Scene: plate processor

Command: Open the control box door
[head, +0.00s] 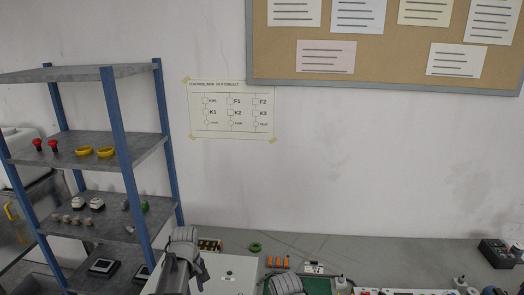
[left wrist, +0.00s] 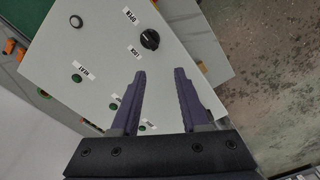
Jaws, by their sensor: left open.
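The control box (head: 228,265) is a light grey box at the bottom edge of the head view, partly hidden by my left arm. In the left wrist view its pale door panel (left wrist: 100,55) fills the middle, with a black round knob (left wrist: 150,39) between two small labels. I cannot tell whether the door is fully shut. My right gripper is not clearly visible.
A blue-posted shelf (head: 118,150) with red and yellow parts stands at left. The grey worktop (head: 370,252) holds a green ring (head: 255,247), orange parts (head: 277,262) and a dark device (head: 498,253) at right. A circuit sheet (head: 232,110) hangs on the wall.

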